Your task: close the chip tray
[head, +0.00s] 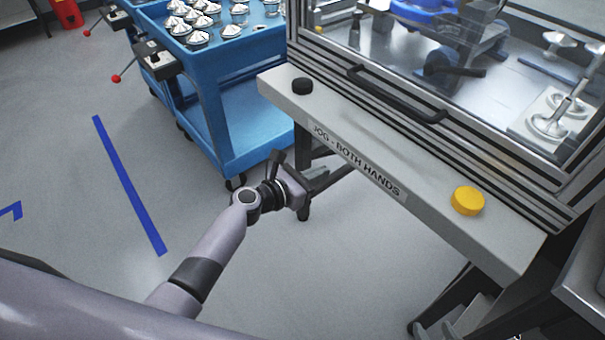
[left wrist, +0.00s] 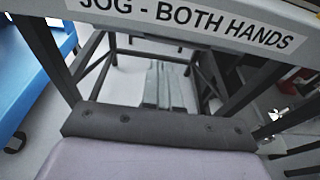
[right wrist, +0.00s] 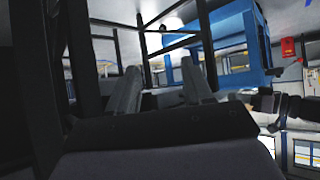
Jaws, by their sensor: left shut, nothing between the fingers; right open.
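I cannot make out the chip tray for certain in any view. My left gripper (head: 318,180) is shut and empty, below the front beam of the machine. Its two fingers stand close together in the left wrist view (left wrist: 164,85), pointing in under the beam among the dark stand legs. My right gripper (right wrist: 168,82) is open in the right wrist view, with its fingers wide apart and nothing between them. I cannot pick it out in the head view.
The beam (head: 362,166) reads "JOG - BOTH HANDS" and carries a black button (head: 302,86) and a yellow button (head: 467,201). Above it is a glazed door with a dark handle (head: 395,95). A blue cart (head: 245,125) bearing several parts stands behind left. Floor at left is clear.

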